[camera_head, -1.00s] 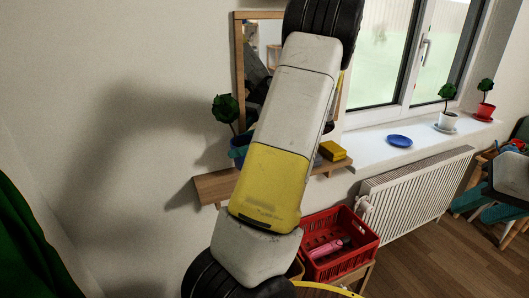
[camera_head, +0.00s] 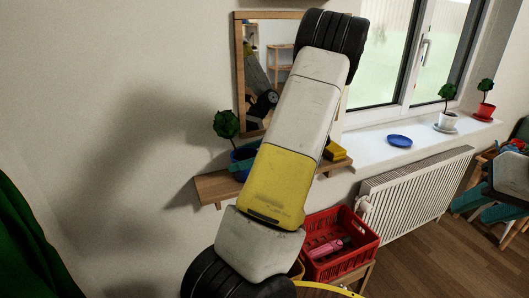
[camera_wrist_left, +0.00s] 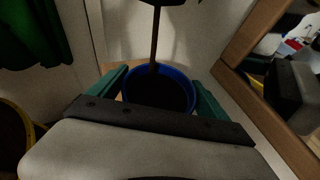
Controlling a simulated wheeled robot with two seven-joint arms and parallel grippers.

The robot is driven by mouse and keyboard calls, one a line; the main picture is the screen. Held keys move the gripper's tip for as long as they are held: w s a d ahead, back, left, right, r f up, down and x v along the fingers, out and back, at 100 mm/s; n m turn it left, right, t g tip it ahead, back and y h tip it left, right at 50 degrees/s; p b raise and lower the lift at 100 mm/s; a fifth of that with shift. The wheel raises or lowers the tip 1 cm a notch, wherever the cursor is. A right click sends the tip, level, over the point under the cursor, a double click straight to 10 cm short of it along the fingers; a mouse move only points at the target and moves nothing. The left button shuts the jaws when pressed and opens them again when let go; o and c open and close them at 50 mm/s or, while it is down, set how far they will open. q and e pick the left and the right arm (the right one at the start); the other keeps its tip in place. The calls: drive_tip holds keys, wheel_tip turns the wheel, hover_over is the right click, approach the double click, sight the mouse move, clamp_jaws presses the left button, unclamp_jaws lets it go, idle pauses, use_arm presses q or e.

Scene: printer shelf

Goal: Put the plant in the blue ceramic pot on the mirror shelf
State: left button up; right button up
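The plant with the dark round crown (camera_head: 226,124) stands in a blue ceramic pot (camera_head: 240,156) at the left part of the wooden mirror shelf (camera_head: 213,188). My left gripper (camera_head: 247,163) is at the pot, and my arm hides much of it. In the left wrist view, the blue pot (camera_wrist_left: 160,92) sits between the two teal fingers of my left gripper (camera_wrist_left: 163,88), close against both sides. The pot's base is hidden, so contact with the shelf cannot be told. My right gripper (camera_head: 476,207) is at the far right edge, fingers apart and empty.
A framed mirror (camera_head: 240,80) is above the shelf. A yellow item (camera_head: 335,151) is on the shelf's right part. A red crate (camera_head: 345,262) with a pink item stands below. The windowsill holds a blue saucer (camera_head: 400,140), a white-potted plant (camera_head: 447,121) and a red-potted plant (camera_head: 486,110).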

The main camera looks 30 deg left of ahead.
use_arm(q)
drive_tip(key=shift+d+r, duration=0.1)
drive_tip(key=shift+r, duration=0.1)
drive_tip(key=v, duration=1)
drive_tip(key=s+d+r+n+t+h, duration=0.5)
drive_tip(key=s+d+n+h, duration=0.1)
drive_tip(key=s+d, duration=0.3)
drive_tip(key=s+d+r+n+t+h, duration=0.5)
drive_tip(key=s+d+n+t+h, duration=0.1)
drive_tip(key=s+d+n+h, duration=0.1)
drive_tip(key=s+d+h, duration=0.1)
drive_tip(key=s+d, duration=0.1)
drive_tip(key=s, duration=0.1)
drive_tip(key=shift+s+r+h, duration=0.15)
drive_tip(key=shift+r+h, duration=0.1)
drive_tip(key=shift+h, duration=0.15)
